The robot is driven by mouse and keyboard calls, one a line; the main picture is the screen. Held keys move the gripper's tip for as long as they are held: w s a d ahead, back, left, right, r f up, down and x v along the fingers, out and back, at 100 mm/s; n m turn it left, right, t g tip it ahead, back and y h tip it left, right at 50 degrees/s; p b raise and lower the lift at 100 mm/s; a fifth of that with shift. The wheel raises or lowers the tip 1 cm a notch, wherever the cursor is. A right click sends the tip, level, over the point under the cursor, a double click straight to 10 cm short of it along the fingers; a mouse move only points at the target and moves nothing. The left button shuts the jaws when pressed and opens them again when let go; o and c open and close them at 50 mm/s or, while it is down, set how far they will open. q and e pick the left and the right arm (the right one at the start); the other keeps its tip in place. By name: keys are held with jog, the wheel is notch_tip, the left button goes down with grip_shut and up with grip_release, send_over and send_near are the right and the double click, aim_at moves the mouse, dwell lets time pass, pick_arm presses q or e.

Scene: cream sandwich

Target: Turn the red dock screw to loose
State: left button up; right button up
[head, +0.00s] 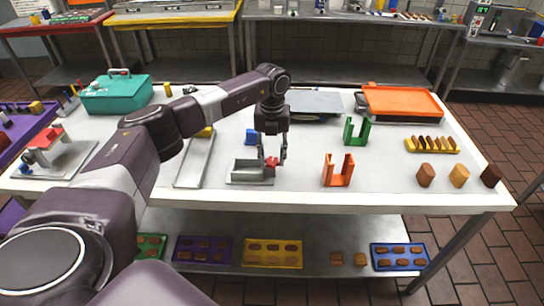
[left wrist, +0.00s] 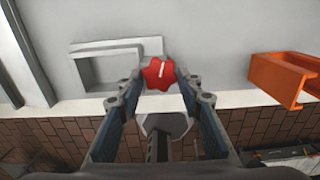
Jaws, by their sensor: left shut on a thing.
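The red dock screw (head: 272,161) is a small star-shaped knob at the right end of a grey metal dock (head: 240,178) on the white table. In the left wrist view the red screw (left wrist: 158,73) shows a pale line on its top, and the grey dock (left wrist: 90,49) lies behind it to the left. My left gripper (head: 272,158) points down at the screw. In the left wrist view its fingers (left wrist: 158,80) are shut on the screw, one on each side. My right gripper is not in view.
An orange bracket (head: 338,172) stands to the right of the dock, with a green one (head: 356,131) behind it. A grey rail tray (head: 194,162) lies to the left. A blue block (head: 251,136) sits behind the dock. The table front edge is near.

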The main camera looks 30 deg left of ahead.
aim_at(272, 161)
pick_arm(q)
jog(key=shift+w+a+r, duration=0.1)
jog(key=shift+w+r, duration=0.1)
jog(key=shift+r, duration=0.05)
jog(key=o, duration=1.2)
jog(key=shift+s+f, duration=0.1)
jog(key=shift+f, duration=0.05)
jog(key=shift+c, duration=0.2)
notch_tip(272, 161, up, 12)
